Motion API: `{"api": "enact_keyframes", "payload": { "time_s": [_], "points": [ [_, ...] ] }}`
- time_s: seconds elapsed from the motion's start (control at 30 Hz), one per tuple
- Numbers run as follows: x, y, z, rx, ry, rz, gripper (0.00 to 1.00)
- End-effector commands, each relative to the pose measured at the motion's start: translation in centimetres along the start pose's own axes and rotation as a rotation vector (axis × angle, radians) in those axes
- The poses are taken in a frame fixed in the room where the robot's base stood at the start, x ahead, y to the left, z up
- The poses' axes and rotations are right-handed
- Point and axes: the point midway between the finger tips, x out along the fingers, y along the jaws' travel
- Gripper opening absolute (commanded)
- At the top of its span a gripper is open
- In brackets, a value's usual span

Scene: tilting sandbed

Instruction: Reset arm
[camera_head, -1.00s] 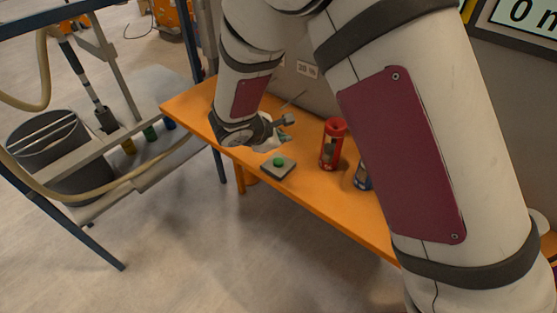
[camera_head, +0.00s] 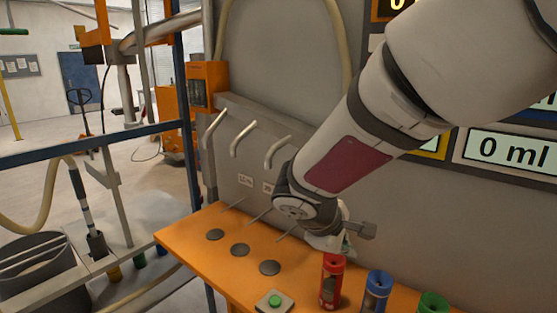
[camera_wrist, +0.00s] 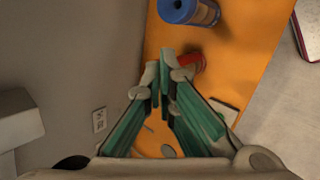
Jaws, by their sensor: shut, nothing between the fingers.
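My arm reaches in from the upper right in the head view, over the orange table (camera_head: 195,233). My gripper (camera_wrist: 165,78) is shut and empty, its green fingers close together in the wrist view. In the head view the gripper (camera_head: 346,246) is mostly hidden behind my wrist, above and behind the red can. The red can (camera_head: 331,283) also shows in the wrist view (camera_wrist: 193,63), close beside and partly behind the fingertips. I cannot tell whether they touch.
A blue can (camera_head: 376,292) and a green can (camera_head: 432,303) stand right of the red one. A green button (camera_head: 275,300) sits at the table's front. Several dark discs (camera_head: 240,250) lie below metal spouts (camera_head: 243,138) on the grey wall. A blue-framed rack (camera_head: 100,135) stands left.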

Motion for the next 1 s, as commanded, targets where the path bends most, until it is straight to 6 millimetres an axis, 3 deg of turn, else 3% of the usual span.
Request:
{"api": "enact_keyframes", "payload": {
  "time_s": [0.03, 0.2, 0.5, 0.8, 1.0],
  "points": [
    [-1.1, 0.5, 2.1, 0.081, 0.002, -0.02, 0.0],
    [-4.2, 0.0, 8.1, 0.339, 0.015, -0.109, 0.0],
    [-9.7, -3.4, 15.4, 0.768, 0.104, -0.263, 0.0],
    [-13.9, -7.3, 18.0, 1.077, 0.238, -0.382, 0.0],
    [-14.7, -8.1, 18.2, 1.138, 0.275, -0.409, 0.0]
  ]
}}
